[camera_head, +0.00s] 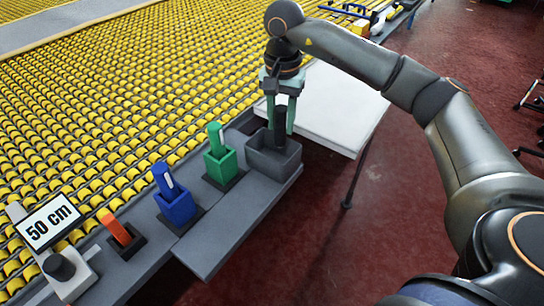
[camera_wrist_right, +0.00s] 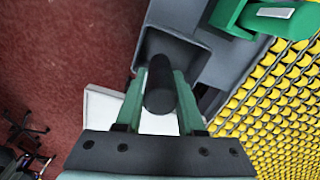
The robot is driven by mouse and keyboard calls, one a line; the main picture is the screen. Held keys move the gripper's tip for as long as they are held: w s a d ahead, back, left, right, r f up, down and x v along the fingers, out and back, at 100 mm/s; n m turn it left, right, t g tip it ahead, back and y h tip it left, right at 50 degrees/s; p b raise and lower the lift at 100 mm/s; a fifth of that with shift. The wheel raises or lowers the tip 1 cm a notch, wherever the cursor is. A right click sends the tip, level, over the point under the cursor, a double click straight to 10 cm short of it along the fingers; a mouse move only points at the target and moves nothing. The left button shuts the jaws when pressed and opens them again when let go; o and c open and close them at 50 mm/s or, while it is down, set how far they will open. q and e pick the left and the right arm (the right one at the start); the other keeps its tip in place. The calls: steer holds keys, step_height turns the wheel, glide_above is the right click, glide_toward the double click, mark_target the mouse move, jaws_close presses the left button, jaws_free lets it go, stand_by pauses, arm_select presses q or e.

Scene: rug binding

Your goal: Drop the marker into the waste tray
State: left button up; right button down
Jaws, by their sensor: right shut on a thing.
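A black marker (camera_head: 280,118) stands upright between the green fingers of my right gripper (camera_head: 281,130), which is shut on it. The grey waste tray (camera_head: 272,172) is an open box at the end of the grey ledge. The marker's lower end is over or just inside the tray's opening; the exact height is hard to tell. The tray also shows in the right wrist view (camera_wrist_right: 205,55), behind the marker. My left gripper is not in view.
A green holder with a green marker (camera_head: 220,165), a blue holder with a blue marker (camera_head: 175,205) and an orange marker (camera_head: 114,228) line the ledge. A white table (camera_head: 335,105) is behind the tray. Yellow rollers fill the left.

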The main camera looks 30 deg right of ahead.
mark_target(281, 136)
step_height(281, 136, down, 4)
steer(key=shift+r+b, duration=0.1)
steer(key=shift+b, duration=1.15)
steer(key=shift+f+b, duration=0.4)
steer(key=shift+f, duration=0.1)
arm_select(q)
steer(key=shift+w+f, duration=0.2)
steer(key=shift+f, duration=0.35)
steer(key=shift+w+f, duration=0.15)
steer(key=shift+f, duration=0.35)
arm_select(e)
steer(key=shift+c, duration=2.2)
jaws_free()
steer(key=shift+r, duration=0.1)
step_height(281, 136, up, 12)
steer(key=shift+f+p, duration=0.25)
steer(key=shift+p, duration=1)
steer(key=shift+r, duration=0.5)
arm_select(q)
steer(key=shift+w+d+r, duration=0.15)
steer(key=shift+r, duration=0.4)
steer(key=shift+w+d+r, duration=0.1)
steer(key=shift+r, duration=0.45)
